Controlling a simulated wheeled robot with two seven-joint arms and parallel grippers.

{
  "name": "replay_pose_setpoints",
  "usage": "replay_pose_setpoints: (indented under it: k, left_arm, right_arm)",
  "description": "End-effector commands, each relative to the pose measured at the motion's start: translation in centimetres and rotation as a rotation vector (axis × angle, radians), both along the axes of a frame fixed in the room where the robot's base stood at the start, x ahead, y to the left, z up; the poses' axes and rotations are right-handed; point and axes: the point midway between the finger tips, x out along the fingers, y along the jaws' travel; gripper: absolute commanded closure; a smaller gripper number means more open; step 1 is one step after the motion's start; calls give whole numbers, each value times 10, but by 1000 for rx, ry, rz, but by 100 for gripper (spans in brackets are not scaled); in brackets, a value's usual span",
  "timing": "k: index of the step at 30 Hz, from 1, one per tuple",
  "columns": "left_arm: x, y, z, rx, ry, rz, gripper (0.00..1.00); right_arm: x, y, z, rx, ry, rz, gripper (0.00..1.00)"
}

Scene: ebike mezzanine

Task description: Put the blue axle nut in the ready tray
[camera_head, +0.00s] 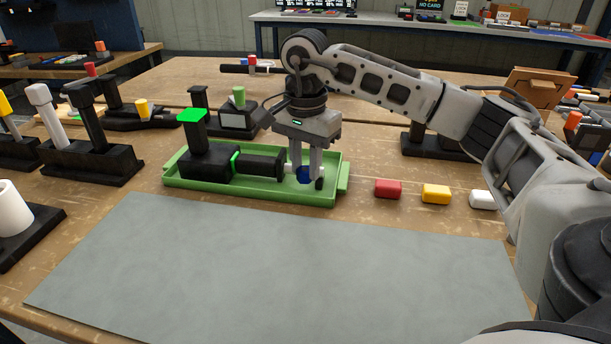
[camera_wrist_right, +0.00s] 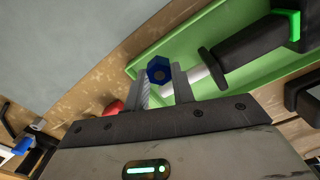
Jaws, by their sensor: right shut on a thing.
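The blue axle nut (camera_head: 304,174) is between the fingertips of my right gripper (camera_head: 305,178). It also shows in the right wrist view (camera_wrist_right: 159,70), as a blue hexagon with a brownish centre between the two fingers. The gripper points down and is shut on the nut. A green tray (camera_head: 262,192) lies under and around the gripper in the head view, and its rim shows in the wrist view (camera_wrist_right: 150,58). I cannot tell whether the nut touches the tray floor. My left gripper is not in view.
A black tool with a green top (camera_head: 206,150) lies in the tray's left and middle. Red (camera_head: 388,188), yellow (camera_head: 436,193) and white (camera_head: 482,199) blocks stand to the right. A clear grey mat (camera_head: 270,265) lies in front. Black stands (camera_head: 90,160) are at left.

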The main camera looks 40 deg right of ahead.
Motion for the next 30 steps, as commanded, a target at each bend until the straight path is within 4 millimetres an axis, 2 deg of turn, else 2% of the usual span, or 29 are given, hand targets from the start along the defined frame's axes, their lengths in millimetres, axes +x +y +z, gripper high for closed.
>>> replay_pose_setpoints:
  k: [3,9,22,23,30]
  left_arm:
    - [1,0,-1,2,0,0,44]
    - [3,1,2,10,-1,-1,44]
    - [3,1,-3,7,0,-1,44]
    - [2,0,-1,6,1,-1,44]
    - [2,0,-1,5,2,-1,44]
  right_arm:
    - [7,-6,-12,-2,3,-3,99]
    - [6,-6,-38,-2,2,-1,99]
    - [6,-5,-45,-1,0,-1,99]
    - [6,-5,-44,-1,0,-1,67]
    - [6,-5,-43,-1,1,-1,66]
